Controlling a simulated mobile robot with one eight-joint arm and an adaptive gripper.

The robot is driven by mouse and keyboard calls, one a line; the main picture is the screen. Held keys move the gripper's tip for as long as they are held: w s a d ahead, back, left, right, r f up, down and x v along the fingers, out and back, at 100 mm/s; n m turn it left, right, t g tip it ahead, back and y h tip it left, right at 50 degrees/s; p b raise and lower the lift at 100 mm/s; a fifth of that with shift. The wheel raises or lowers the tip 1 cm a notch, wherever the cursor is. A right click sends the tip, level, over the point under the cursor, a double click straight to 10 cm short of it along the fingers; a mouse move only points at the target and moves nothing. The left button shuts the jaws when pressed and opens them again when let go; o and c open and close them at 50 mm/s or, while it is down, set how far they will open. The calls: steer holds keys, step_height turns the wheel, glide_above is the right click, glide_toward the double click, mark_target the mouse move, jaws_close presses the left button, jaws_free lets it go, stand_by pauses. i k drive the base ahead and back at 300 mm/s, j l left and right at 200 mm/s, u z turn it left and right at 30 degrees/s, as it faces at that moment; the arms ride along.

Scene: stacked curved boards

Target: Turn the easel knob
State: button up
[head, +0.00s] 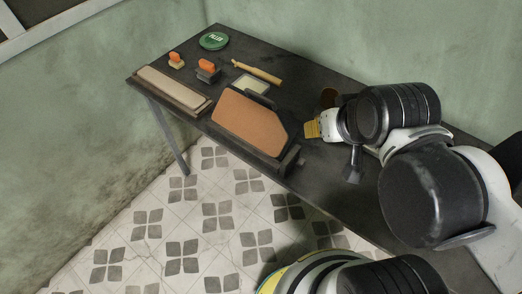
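The easel (288,162) is a dark, low frame near the front edge of the table, with a brown board (248,122) resting tilted on it. A dark part sticks out at the easel's right end; I cannot tell whether it is the knob. My gripper (311,129), with yellowish tips, is just right of the board and appears apart from it. Its fingers are too small and too foreshortened to show whether they are open or shut. I see nothing held in it. My arm covers the table to its right.
On the dark table (345,180) stand a long beige block (173,88), two orange-handled tools (208,70), a green round tin (214,41), a wooden-handled tool (257,72) and a pale square piece (252,86). Green walls bound the table.

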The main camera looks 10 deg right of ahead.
mark_target(300, 162)
steer(key=k+j+z, duration=0.15)
steer(key=k, duration=0.25)
steer(key=k+j+z, duration=0.15)
steer(key=k, duration=0.3)
steer(key=j, duration=0.1)
